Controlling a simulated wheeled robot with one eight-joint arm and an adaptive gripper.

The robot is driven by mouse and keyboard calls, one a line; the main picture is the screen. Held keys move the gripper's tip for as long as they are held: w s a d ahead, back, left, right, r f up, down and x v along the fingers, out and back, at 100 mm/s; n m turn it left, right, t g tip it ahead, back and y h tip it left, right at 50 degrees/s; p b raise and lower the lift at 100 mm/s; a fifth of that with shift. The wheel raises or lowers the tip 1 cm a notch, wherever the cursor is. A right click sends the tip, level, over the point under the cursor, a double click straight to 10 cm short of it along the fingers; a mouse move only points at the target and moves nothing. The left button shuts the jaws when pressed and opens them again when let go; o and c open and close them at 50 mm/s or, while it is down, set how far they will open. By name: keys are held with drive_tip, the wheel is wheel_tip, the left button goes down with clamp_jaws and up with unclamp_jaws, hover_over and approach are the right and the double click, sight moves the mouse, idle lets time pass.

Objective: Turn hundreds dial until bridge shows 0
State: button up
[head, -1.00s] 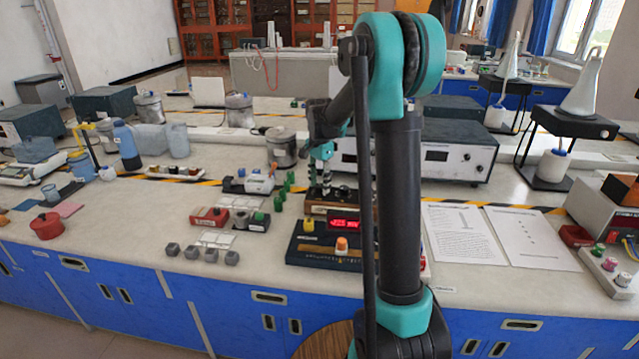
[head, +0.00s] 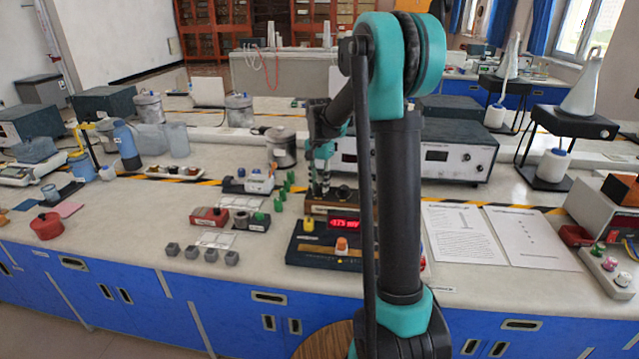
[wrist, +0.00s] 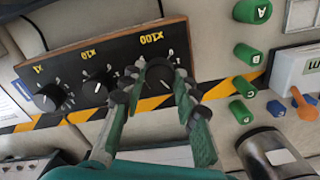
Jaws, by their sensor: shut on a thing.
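The dial box (wrist: 62,62) has a dark face with three black knobs marked x1, x10 and x100. It also shows in the head view (head: 318,208), partly behind my arm. My gripper (wrist: 158,90) is shut on the x100 hundreds dial (wrist: 160,72), with a finger on each side of it. The x1 knob (wrist: 48,97) and x10 knob (wrist: 98,80) stand free. In the head view my gripper (head: 319,184) is over the box. The bridge (head: 305,243) has a lit red display (head: 344,223) that seems to read -175 mV; its sign is unclear.
Green blocks (wrist: 246,56) and a metal pot (wrist: 275,155) stand close beside the gripper. Red and dark terminal blocks (head: 209,217) lie left of the bridge. Two paper sheets (head: 463,235) lie to the right.

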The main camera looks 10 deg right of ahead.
sight(320, 186)
drive_tip(key=n, duration=0.4)
drive_tip(key=shift+n, duration=2.2)
drive_tip(key=o, duration=1.2)
drive_tip(key=shift+c, duration=0.2)
wheel_tip(320, 186, up, 12)
drive_tip(key=shift+s, duration=0.1)
